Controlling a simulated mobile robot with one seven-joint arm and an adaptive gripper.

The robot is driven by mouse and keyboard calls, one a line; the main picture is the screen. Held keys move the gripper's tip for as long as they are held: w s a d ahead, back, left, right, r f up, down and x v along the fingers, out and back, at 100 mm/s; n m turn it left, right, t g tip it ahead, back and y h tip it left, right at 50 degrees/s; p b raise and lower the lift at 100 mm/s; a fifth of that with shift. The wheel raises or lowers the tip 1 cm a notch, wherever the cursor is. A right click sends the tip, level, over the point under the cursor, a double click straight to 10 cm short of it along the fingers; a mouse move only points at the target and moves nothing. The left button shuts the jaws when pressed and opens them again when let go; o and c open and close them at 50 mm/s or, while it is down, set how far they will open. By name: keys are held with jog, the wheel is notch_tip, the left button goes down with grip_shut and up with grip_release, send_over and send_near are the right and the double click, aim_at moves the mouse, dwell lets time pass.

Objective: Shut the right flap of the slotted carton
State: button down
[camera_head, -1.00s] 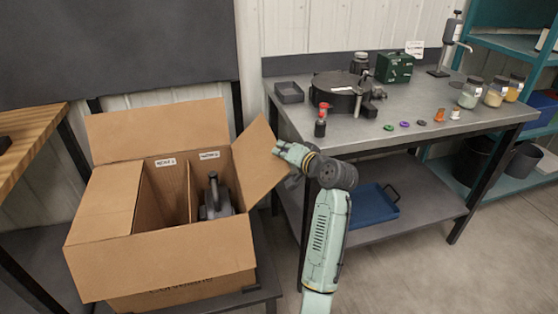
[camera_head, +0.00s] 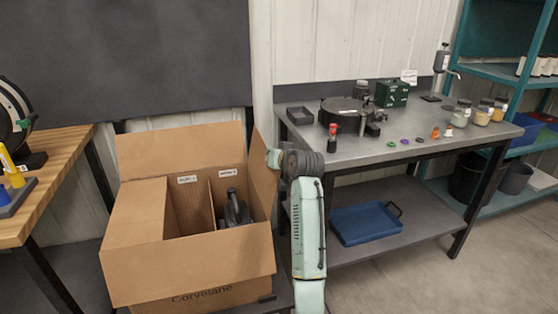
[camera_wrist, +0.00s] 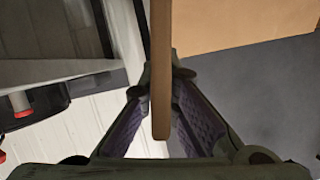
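The slotted carton (camera_head: 225,296) stands open at the lower left in the head view. Its right flap (camera_head: 264,172) stands nearly upright along the right side. My gripper (camera_head: 272,160) is at that flap's upper edge, with the fingertips mostly hidden behind the flap and wrist. In the wrist view the flap (camera_wrist: 161,100) shows edge-on as a brown strip between the fingers, and both fingertips (camera_wrist: 162,75) close against it. The left flap (camera_head: 136,212) lies folded inward. The back flap (camera_head: 180,150) stands up and the front flap (camera_head: 190,268) hangs outward.
A divider and a dark tool (camera_head: 234,208) are inside the carton. The metal workbench (camera_head: 400,152) with jars and a round device (camera_head: 341,112) stands right of my arm. A blue tray (camera_head: 365,224) lies on its lower shelf. A wooden table (camera_head: 62,165) is at the left.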

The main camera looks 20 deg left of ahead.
jog(key=s+a+f+n+t+h+b, duration=0.1)
jog(key=s+a+f+n+t+h, duration=0.15)
jog(key=s+a+n, duration=0.65)
jog(key=s+a+f+n+t+h+b, duration=0.1)
jog(key=s+a+f+t+h+b, duration=0.1)
jog(key=a+f+b, duration=0.4)
jog(key=shift+s+a+f, duration=0.4)
jog(key=shift+a+f, duration=0.85)
jog(key=shift+f, duration=1.15)
jog(key=c, duration=2)
grip_release()
jog(key=shift+f, duration=0.1)
jog(key=shift+o, duration=0.8)
